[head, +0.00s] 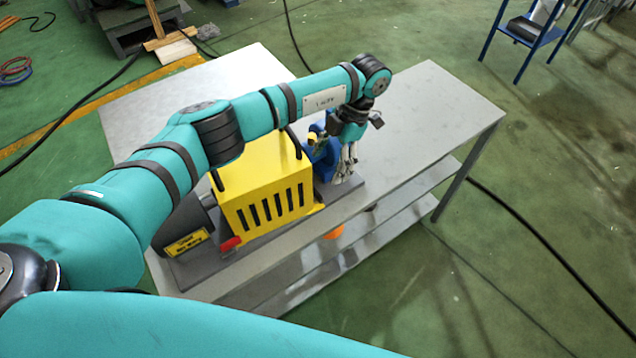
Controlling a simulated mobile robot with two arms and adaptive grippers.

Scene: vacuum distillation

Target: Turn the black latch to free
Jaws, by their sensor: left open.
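A machine with a yellow slotted cover (266,197) stands on a grey table (440,110). A blue part (322,158) sits at its right end, partly behind my left gripper. My left gripper (344,176) points down beside the blue part, with its fingers open and nothing seen between them. I cannot tell whether it touches the machine. I cannot pick out the black latch for certain; my left arm crosses over the machine and hides part of it. My right gripper is not in view.
A dark motor housing with a yellow label (186,243) and a small red piece (230,243) are at the machine's left end. The table's right part is bare. A lower shelf holds an orange object (334,232). A blue-framed stand (530,35) is at the back right.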

